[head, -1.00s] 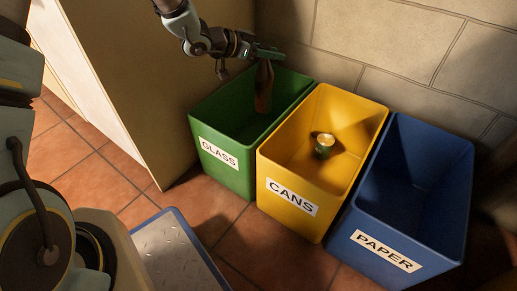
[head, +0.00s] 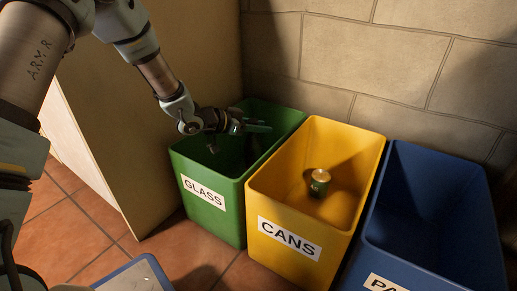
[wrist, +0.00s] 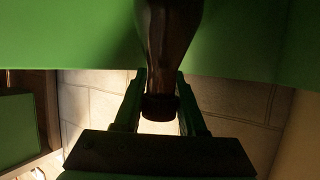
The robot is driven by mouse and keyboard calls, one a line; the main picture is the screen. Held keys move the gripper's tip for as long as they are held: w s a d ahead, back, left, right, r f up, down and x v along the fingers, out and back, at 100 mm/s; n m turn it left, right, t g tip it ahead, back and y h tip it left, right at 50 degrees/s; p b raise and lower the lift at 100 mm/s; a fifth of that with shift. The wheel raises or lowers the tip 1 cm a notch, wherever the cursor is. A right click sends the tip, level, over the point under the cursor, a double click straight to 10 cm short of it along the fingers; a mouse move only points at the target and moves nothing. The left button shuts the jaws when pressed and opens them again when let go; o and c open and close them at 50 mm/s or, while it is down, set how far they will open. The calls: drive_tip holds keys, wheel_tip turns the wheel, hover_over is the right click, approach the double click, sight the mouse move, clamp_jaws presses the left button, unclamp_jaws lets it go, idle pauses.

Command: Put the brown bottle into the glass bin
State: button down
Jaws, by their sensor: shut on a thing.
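The brown bottle (wrist: 168,40) is held by its neck between the two fingers of my gripper (wrist: 160,100) in the wrist view. In the head view my gripper (head: 258,127) is over the open top of the green bin labelled GLASS (head: 205,193).
The yellow CANS bin (head: 290,241) stands right of the green bin and holds a can (head: 320,182). The blue PAPER bin (head: 430,255) is further right. A stone wall (head: 400,60) is behind, and a tan panel (head: 150,150) is at the left.

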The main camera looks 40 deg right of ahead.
sight(257, 135)
drive_tip(key=shift+f+b, duration=1)
drive_tip(key=shift+f, duration=1)
drive_tip(key=shift+f, duration=0.5)
drive_tip(key=shift+c, duration=2.4)
unclamp_jaws()
drive_tip(key=shift+r, duration=0.1)
drive_tip(key=shift+w+a+r+p, duration=0.1)
drive_tip(key=shift+a+r+p, duration=0.15)
drive_tip(key=shift+r, duration=0.2)
drive_tip(key=shift+w+a+r+p, duration=0.1)
drive_tip(key=shift+a+r+p, duration=0.1)
drive_tip(key=shift+r, duration=0.25)
drive_tip(key=shift+f+p+v, duration=0.2)
drive_tip(key=shift+p+v, duration=1.45)
drive_tip(key=shift+v, duration=1.5)
